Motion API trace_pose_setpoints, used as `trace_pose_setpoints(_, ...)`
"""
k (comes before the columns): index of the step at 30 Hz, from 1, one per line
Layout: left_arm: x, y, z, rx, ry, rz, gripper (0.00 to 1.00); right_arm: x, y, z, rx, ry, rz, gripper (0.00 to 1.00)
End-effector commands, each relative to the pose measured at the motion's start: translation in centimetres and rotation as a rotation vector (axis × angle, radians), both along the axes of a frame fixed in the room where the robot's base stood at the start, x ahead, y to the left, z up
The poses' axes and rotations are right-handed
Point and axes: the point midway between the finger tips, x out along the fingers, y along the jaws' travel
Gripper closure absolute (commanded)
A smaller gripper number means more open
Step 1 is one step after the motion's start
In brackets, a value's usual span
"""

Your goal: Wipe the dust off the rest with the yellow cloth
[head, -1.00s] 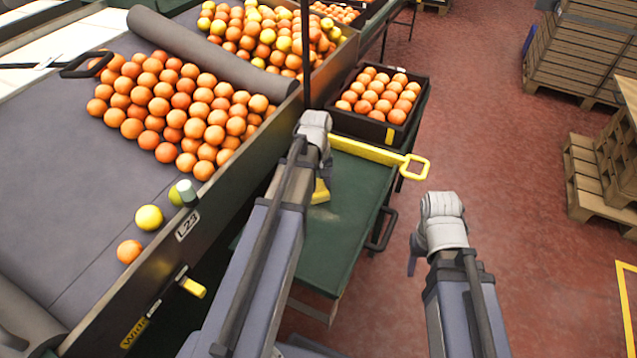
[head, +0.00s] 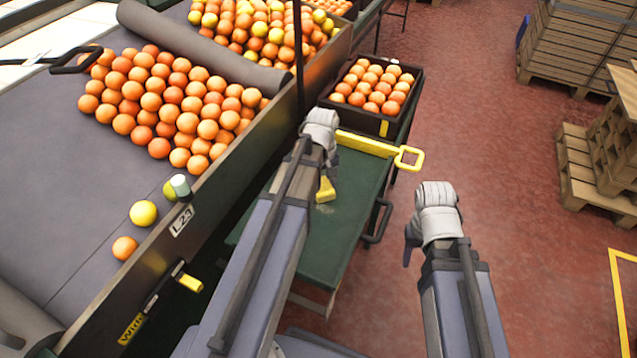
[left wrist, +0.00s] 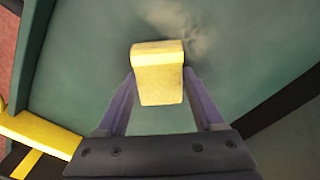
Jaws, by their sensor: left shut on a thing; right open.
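The rest is a green flat surface (head: 335,245) beside the conveyor, and it fills most of the left wrist view (left wrist: 70,60). My left gripper (head: 328,180) is over it, shut on the yellow cloth (head: 326,190). In the left wrist view the folded cloth (left wrist: 160,80) sits between the two fingers. A pale dust smudge (left wrist: 185,20) lies on the rest just beyond the cloth; it shows faintly in the head view (head: 326,208). Whether the cloth touches the surface is hard to tell. My right gripper (head: 408,246) is open and empty, right of the rest above the floor.
A dark crate of oranges (head: 384,127) stands at the rest's far end, behind a yellow bar with a loop handle (head: 408,158). A black handle (head: 378,222) is on the rest's right side. The conveyor (head: 80,210) with oranges borders it on the left.

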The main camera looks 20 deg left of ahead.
Motion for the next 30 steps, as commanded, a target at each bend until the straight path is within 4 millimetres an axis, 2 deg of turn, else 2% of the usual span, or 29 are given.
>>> trace_pose_setpoints(15, -0.1, -3.4, -0.4, -0.001, 0.0, -0.002, 0.83, 0.0, 0.0, -0.4, 0.0, 0.0, 0.0, 0.48)
trace_pose_setpoints(23, -0.1, -3.9, -0.4, -0.005, -0.001, -0.002, 0.83, 0.0, 0.0, -0.4, 0.0, 0.0, 0.0, 0.48)
trace_pose_setpoints(30, -0.2, -5.5, -0.3, -0.005, -0.001, -0.004, 0.83, 0.0, 0.0, -0.3, 0.0, 0.0, 0.0, 0.48)
